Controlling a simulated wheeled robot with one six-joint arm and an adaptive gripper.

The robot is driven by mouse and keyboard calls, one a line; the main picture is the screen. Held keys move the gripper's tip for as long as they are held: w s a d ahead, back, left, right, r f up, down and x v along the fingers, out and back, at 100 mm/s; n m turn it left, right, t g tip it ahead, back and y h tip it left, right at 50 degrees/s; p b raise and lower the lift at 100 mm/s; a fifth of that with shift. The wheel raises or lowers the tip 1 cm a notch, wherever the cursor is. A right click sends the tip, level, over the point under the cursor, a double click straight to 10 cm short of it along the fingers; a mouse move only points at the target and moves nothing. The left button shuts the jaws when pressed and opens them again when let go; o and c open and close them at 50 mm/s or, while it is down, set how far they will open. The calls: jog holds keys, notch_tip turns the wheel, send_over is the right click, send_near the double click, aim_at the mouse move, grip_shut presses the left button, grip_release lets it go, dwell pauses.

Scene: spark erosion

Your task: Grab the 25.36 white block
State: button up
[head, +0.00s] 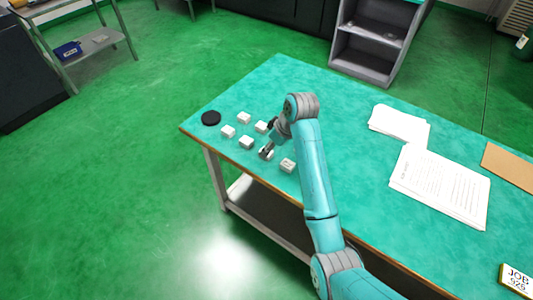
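Several small white blocks lie on the green table top (330,130), near its left corner. They include a back block (244,118), a left block (228,131), a front block (246,142), a block beside my arm (261,127) and a right block (288,165). Any marking on them is too small to read, so I cannot tell which is 25.36. My gripper (266,153) points down at another white block (270,155), which it partly hides. I cannot tell whether the fingers touch that block or are open or shut.
A black round disc (211,118) lies at the table's left corner. White papers (440,185) and smaller sheets (399,123) lie to the right, with a brown board (508,166) beyond. A job sign (516,281) is at the lower right. The table's back middle is clear.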

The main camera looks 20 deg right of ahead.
jog(key=x, duration=0.4)
jog(key=shift+a, duration=0.15)
jog(key=shift+r, duration=0.1)
grip_shut()
